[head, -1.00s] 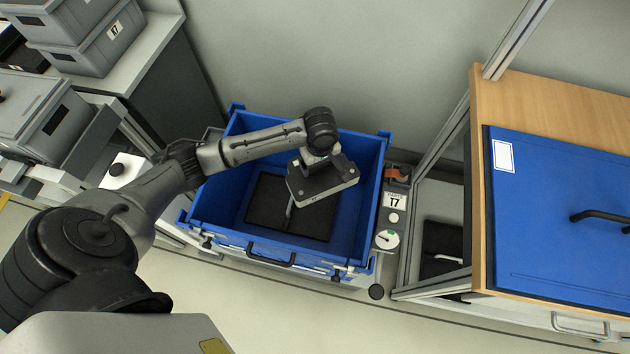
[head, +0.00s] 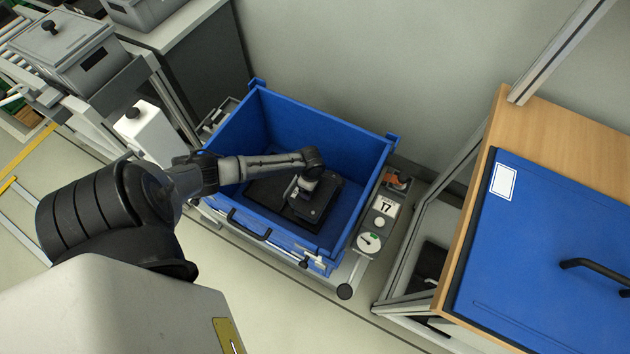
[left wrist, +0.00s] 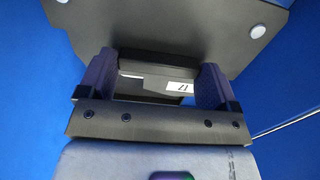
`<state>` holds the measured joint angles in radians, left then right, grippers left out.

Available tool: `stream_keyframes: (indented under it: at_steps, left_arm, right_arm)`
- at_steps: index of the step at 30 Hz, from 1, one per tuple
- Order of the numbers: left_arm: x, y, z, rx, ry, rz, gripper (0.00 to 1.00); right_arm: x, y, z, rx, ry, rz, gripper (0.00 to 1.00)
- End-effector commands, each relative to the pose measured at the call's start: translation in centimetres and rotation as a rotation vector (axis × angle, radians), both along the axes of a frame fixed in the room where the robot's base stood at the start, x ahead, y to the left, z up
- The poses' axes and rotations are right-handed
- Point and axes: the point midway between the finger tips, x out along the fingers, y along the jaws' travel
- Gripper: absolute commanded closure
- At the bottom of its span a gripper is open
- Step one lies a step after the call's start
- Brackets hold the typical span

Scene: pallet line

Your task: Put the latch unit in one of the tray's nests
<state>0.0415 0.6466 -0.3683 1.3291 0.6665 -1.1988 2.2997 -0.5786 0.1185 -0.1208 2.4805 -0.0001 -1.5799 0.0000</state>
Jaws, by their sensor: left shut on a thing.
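My left gripper (head: 313,200) is low inside the blue bin (head: 345,148), over a flat dark panel (head: 262,192) on its floor. In the left wrist view the gripper's two fingers (left wrist: 158,84) have a dark bar-like piece (left wrist: 158,64) between them, and they are shut on it. A wider dark grey plate with pale round spots (left wrist: 165,25) lies beyond it. A white label (left wrist: 180,87) shows between the fingers. I cannot tell whether the held piece is the latch unit. No nests can be made out. My right gripper is not in view.
The bin has a front handle (head: 250,224). Beside it is a panel with a 17 card (head: 385,206) and a dial (head: 368,242). At right stands a wooden cabinet (head: 520,130) with a blue front (head: 530,260).

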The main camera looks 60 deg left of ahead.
Motion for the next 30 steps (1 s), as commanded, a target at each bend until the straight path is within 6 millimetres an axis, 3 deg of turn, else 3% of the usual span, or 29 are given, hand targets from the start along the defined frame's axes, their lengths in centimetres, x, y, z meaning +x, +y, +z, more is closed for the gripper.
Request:
stream_keyframes:
  at_steps: [3, 11, 18, 30]
  left_arm:
    - [0.1, 0.0, -1.9, 0.0, -0.001, 0.0, 0.65]
    - [0.1, 0.0, -3.1, 0.0, -0.001, -0.002, 0.65]
    - [0.1, 0.0, -6.1, 0.001, -0.001, -0.002, 0.65]
    - [0.1, 0.0, -6.3, 0.0, -0.001, -0.002, 0.65]
  right_arm:
    - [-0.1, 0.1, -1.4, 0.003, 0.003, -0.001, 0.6]
    - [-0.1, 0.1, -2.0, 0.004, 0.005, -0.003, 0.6]
    - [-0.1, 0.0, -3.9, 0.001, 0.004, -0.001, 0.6]
    - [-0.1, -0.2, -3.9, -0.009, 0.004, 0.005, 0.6]
